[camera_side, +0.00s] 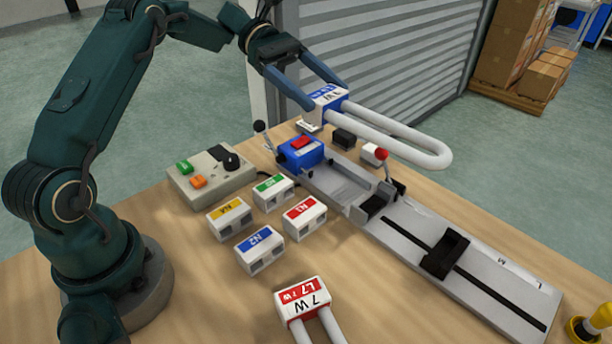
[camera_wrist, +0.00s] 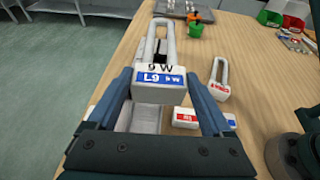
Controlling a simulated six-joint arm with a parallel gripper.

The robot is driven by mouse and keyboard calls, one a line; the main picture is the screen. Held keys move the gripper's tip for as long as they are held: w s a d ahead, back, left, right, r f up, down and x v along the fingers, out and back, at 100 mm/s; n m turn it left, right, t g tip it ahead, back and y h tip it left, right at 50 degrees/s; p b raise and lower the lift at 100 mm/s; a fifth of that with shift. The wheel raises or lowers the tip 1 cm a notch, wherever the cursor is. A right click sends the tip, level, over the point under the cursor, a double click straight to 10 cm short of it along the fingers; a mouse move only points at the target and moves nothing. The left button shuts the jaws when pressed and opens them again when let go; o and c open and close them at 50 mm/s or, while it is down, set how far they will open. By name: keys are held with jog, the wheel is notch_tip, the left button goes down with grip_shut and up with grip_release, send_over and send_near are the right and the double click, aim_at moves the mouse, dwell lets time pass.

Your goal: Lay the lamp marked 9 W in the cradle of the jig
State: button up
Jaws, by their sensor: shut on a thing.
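The lamp marked 9 W (camera_side: 392,131) has a white U-shaped tube and a white base with a blue label reading L9. My gripper (camera_side: 326,98) is shut on its base and holds it in the air above the jig (camera_side: 403,232), tube pointing right. In the wrist view, my gripper (camera_wrist: 163,82) grips the base of the lamp (camera_wrist: 160,95) from both sides, tube pointing away. The jig is a long grey rail with a blue clamp unit (camera_side: 301,152) at its far end, a dark block (camera_side: 374,206) midway and a dark slotted support (camera_side: 446,254) nearer the front right. In the wrist view the lamp hides part of the jig.
A red-labelled lamp marked 7 W (camera_side: 303,299) lies at the front edge of view. Several small white labelled blocks (camera_side: 259,249) and a control box (camera_side: 211,172) stand left of the jig. A red-knobbed lever (camera_side: 382,155) rises beside the jig. A yellow-handled tool (camera_side: 598,322) is at right.

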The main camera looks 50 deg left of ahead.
jog(key=shift+w+d+g, duration=0.3)
jog(key=shift+w+d, duration=0.15)
jog(key=shift+d, duration=0.05)
jog(key=shift+w+d+f+m, duration=0.1)
jog(key=shift+d+f+m, duration=0.05)
jog(key=shift+d+m, duration=0.15)
jog(key=shift+w+d+f, duration=0.25)
jog(key=shift+d+f, duration=1.65)
jog(key=shift+d, duration=0.1)
jog(key=shift+w+d+f, duration=0.3)
jog(key=shift+d+f, duration=1.65)
jog(key=shift+w+d+f, duration=0.25)
jog(key=shift+d+f, duration=1.65)
jog(key=shift+d, duration=0.1)
jog(key=shift+f, duration=0.65)
